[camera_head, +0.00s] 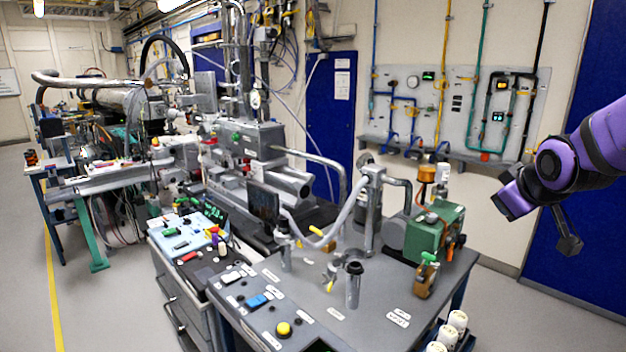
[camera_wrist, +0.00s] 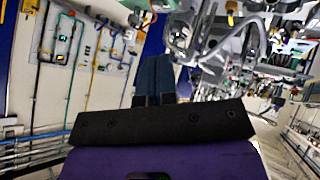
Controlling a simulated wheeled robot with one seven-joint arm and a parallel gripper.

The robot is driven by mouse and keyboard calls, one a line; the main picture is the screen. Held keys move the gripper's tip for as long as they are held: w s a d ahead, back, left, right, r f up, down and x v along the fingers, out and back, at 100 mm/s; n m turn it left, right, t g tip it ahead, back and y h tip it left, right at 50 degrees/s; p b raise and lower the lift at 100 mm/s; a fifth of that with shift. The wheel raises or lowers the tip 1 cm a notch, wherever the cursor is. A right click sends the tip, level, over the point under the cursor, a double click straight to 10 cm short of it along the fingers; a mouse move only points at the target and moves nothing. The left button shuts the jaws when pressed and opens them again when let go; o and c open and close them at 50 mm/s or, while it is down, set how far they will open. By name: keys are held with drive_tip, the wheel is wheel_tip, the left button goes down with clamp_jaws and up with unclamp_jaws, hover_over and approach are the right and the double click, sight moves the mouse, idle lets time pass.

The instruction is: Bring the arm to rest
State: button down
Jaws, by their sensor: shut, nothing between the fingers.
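My purple and black arm (camera_head: 590,150) reaches in from the right edge in the head view. It is raised in front of the blue door and clear of the bench. Its end points left and down, and the fingers cannot be made out clearly there. In the wrist view my gripper (camera_wrist: 153,65) shows as two dark blue-grey fingers close together beyond a black bar and a purple body. The gripper is shut and empty, with nothing touching it.
A grey bench (camera_head: 340,325) at centre carries a green box (camera_head: 432,228), upright metal parts and buttons. White-capped containers (camera_head: 457,320) stand at its front right. A pipe panel (camera_head: 460,105) is on the back wall. Floor at the lower right is clear.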

drive_tip(key=s+a+r+m+g, duration=0.2)
drive_tip(key=s+a, duration=0.1)
drive_tip(key=s, duration=0.8)
drive_tip(key=s+a+r+m+g+y, duration=0.1)
drive_tip(key=s+a+r+m+g, duration=0.1)
drive_tip(key=s, duration=0.9)
drive_tip(key=shift+s+a+r+m, duration=0.15)
drive_tip(key=shift+a+r+m, duration=0.1)
drive_tip(key=shift+a+m, duration=0.3)
